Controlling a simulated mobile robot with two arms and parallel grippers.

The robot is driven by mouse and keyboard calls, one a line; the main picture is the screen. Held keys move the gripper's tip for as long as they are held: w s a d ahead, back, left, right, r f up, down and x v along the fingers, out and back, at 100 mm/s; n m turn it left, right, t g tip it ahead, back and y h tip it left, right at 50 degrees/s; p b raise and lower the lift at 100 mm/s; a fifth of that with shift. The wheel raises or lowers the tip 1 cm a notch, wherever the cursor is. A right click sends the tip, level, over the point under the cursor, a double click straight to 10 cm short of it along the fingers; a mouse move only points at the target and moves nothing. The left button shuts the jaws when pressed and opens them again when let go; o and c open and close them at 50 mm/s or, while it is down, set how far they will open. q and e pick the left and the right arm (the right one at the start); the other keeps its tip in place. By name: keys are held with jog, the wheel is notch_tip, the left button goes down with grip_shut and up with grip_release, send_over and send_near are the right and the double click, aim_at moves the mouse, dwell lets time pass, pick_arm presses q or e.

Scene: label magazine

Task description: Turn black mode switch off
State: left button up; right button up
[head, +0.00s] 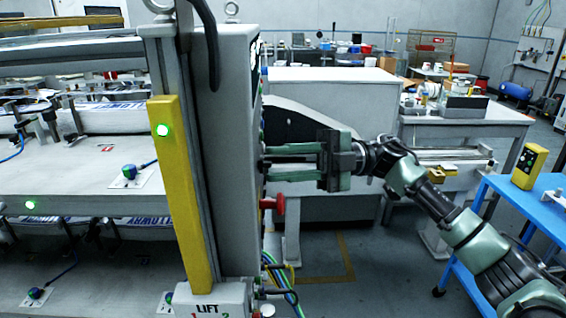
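The grey control cabinet (238,160) stands at the centre left, and its right face carries controls seen almost edge-on. My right gripper (267,164) reaches in from the right, with its two green fingers pointing left at that face. The fingers are apart, with a gap visible between them, and their tips are at or very near the panel. A small dark part shows at the panel edge by the fingertips, but I cannot tell whether it is the black mode switch or how it is set. A red knob (273,204) sticks out below the fingers. My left gripper is not in view.
A yellow post (181,190) with a green light runs up the cabinet's front. Shelves (70,188) of the machine fill the left. Cables (281,278) hang below the red knob. A blue cart (515,200) with a yellow box (529,166) stands at the right.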

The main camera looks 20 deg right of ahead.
jog(key=shift+d, duration=0.1)
jog(key=d+f+b, duration=0.1)
jog(key=d+b, duration=0.1)
jog(key=d, duration=0.5)
jog(key=shift+w+d, duration=0.25)
jog(key=shift+w, duration=0.1)
jog(key=shift+f, duration=0.1)
